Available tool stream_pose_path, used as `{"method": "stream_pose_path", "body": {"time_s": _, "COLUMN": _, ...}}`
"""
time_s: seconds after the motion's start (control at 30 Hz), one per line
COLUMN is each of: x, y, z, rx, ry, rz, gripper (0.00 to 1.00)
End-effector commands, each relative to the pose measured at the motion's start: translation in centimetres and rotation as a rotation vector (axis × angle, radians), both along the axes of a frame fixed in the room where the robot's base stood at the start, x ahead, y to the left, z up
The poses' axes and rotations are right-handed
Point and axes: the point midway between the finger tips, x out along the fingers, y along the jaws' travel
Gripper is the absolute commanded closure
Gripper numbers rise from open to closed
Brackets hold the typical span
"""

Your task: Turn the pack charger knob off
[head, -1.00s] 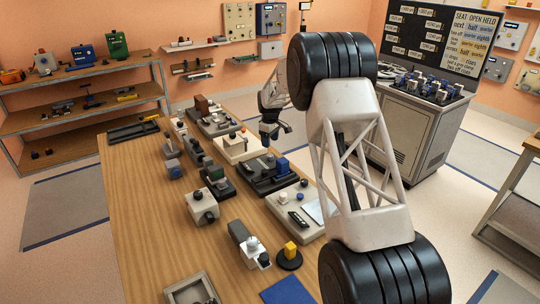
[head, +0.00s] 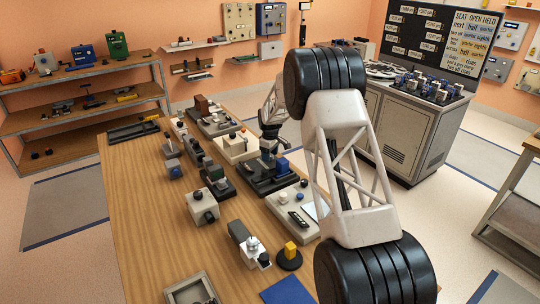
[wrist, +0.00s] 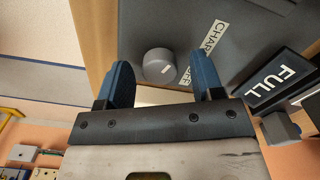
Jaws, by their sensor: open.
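In the head view my gripper (head: 268,152) is low over a dark unit on the bench, and the knob cannot be made out.
A black block marked "FULL" (wrist: 280,77) lies right of my fingers in the wrist view. In the head view a blue block (head: 283,167) stands close to the gripper. Several other devices crowd the wooden bench (head: 140,215); its left front is clear.

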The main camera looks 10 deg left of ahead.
Motion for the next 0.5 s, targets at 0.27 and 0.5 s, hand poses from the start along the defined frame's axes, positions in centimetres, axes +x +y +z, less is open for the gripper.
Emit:
{"method": "stream_pose_path", "body": {"time_s": 0.27, "x": 0.01, "y": 0.01, "z": -0.16, "rx": 0.0, "ry": -0.001, "rz": 0.0, "gripper": 0.39}}
{"method": "stream_pose_path", "body": {"time_s": 0.5, "x": 0.02, "y": 0.02, "z": -0.14, "rx": 0.001, "ry": -0.001, "rz": 0.0, "gripper": 0.67}}
